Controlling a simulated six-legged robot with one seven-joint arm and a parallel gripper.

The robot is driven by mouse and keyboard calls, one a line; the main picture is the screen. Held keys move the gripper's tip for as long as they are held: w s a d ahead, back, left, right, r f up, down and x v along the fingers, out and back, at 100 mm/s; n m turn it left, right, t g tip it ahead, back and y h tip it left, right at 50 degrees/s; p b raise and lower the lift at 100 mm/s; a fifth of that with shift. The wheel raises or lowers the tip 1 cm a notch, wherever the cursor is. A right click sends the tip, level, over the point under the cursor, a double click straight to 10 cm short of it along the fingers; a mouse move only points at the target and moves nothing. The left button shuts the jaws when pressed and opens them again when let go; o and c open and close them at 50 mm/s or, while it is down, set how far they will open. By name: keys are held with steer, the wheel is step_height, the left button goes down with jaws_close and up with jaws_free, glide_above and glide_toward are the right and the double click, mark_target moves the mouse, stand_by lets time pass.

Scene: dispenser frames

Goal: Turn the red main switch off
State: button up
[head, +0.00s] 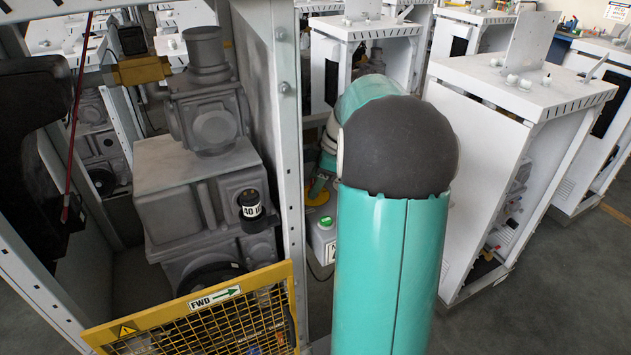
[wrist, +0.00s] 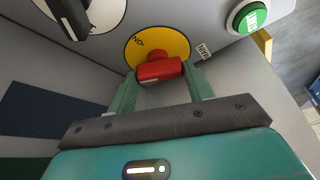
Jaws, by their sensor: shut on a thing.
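The red main switch (wrist: 158,69) sits on a round yellow plate (wrist: 178,43) on a grey panel in the wrist view. Its red handle lies nearly crosswise in that picture, with a slight tilt. A small mark on the plate's left part looks like ON, seen turned round. My gripper (wrist: 161,76) has its two green fingers on either side of the handle and is shut on it. In the head view my arm hides the gripper and the red handle.
A green button (wrist: 249,17) is right of the switch. A black knob (wrist: 68,15) on a white disc is left of it. In the head view, a white frame post (head: 287,130), grey machinery (head: 200,200) and a yellow mesh guard (head: 200,325) stand left of my arm.

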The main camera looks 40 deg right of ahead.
steer(key=n+g, duration=0.1)
steer(key=n, duration=0.1)
steer(key=n+y, duration=0.1)
steer(key=n, duration=0.2)
steer(key=shift+w+g, duration=0.15)
steer(key=shift+g, duration=0.25)
steer(key=shift+n, duration=0.3)
steer(key=o, duration=1)
steer(key=shift+d, duration=0.1)
steer(key=v, duration=1.3)
steer(key=shift+r, duration=0.4)
